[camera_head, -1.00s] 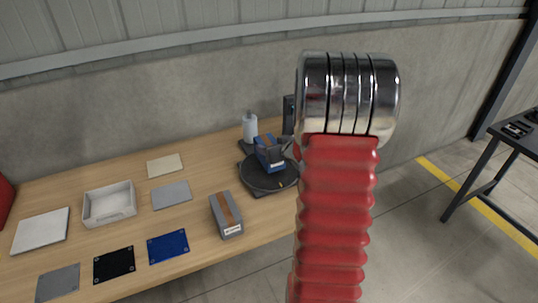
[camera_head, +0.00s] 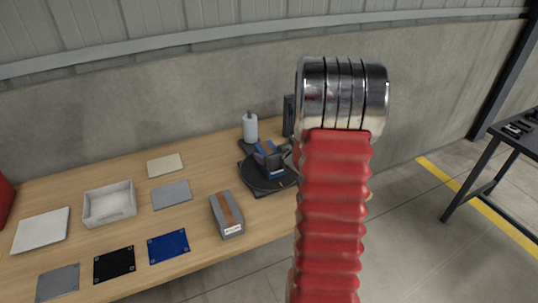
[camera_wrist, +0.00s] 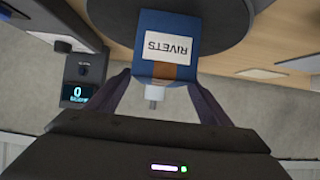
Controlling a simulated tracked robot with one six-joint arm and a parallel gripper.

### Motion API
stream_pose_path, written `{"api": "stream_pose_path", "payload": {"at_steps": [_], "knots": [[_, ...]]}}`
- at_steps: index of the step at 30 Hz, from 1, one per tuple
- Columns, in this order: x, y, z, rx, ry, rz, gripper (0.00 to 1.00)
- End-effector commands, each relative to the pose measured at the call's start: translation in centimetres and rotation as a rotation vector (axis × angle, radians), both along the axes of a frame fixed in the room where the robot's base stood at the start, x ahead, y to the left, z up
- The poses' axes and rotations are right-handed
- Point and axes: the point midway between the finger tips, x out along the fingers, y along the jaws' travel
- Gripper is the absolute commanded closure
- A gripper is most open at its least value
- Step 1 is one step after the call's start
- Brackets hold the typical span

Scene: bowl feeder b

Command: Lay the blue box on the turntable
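The blue box (camera_head: 273,160) with a brown band is over the black round turntable (camera_head: 254,181) in the head view. In the wrist view the blue box (camera_wrist: 150,68) shows a white RIVETS label, upside down. The fingers of my gripper (camera_wrist: 161,84) lie along both its sides and look shut on it; they also show around the box in the head view (camera_head: 272,154). The turntable (camera_wrist: 230,30) shows behind the box in the wrist view. I cannot tell whether the box's underside touches the disc.
A grey box with a brown band (camera_head: 227,214) lies left of the turntable. A white bottle (camera_head: 250,127) stands behind it. A white tray (camera_head: 109,217) and several flat plates lie further left. A small device with a lit display (camera_wrist: 82,92) shows in the wrist view.

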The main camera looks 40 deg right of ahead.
Motion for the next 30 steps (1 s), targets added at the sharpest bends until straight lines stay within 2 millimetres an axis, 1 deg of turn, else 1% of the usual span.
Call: {"api": "stream_pose_path", "payload": {"at_steps": [10, 14, 30], "knots": [[0.0, 0.0, 0.3, -0.001, -0.001, 0.000, 0.27], [-0.7, 0.2, 0.7, -0.001, -0.001, 0.000, 0.27], [-6.2, 1.8, 3.9, -0.002, -0.002, 0.000, 0.27]]}}
